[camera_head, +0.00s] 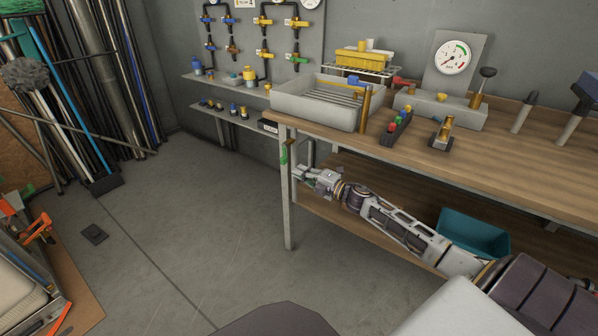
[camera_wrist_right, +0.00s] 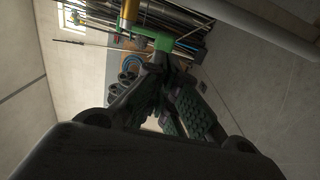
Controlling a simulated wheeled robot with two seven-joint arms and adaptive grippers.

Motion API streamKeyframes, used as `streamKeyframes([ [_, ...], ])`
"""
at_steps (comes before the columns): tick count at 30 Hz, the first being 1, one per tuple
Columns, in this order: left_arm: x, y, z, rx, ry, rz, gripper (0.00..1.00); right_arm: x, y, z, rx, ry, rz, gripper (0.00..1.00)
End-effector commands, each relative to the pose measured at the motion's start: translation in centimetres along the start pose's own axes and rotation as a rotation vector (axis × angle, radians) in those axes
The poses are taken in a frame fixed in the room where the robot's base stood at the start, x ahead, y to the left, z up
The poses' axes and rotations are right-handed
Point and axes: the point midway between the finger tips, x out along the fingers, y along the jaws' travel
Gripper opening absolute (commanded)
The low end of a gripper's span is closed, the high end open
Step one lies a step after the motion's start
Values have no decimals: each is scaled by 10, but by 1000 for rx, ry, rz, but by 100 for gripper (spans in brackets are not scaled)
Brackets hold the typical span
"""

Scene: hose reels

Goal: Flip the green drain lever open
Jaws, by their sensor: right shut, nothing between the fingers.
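The green drain lever (camera_head: 284,153) shows under the left front corner of the workbench, below the grey sink tray. In the right wrist view the green lever (camera_wrist_right: 150,38) joins a brass-coloured pipe (camera_wrist_right: 129,12), just past the fingertips. My right gripper (camera_head: 298,172) is beside the bench leg, just below and to the right of the lever. It also shows in the wrist view (camera_wrist_right: 165,68), with its fingers shut and empty. The fingertips look very close to the lever; I cannot tell whether they touch it. My left gripper is not in view.
The bench leg (camera_head: 289,215) stands close to my right gripper. The sink tray (camera_head: 318,108) and workbench top (camera_head: 490,150) are above my arm. A teal bin (camera_head: 475,232) is on the lower shelf (camera_head: 345,232). The floor (camera_head: 190,220) left of the bench is mostly clear.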

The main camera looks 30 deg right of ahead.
Motion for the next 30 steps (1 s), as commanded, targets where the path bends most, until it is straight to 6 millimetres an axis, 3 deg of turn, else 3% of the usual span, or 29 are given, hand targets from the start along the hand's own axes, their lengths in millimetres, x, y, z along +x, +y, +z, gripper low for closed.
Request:
streamKeyframes([
  [30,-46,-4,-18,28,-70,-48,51,-71,4,0,0,0,-1,0],
])
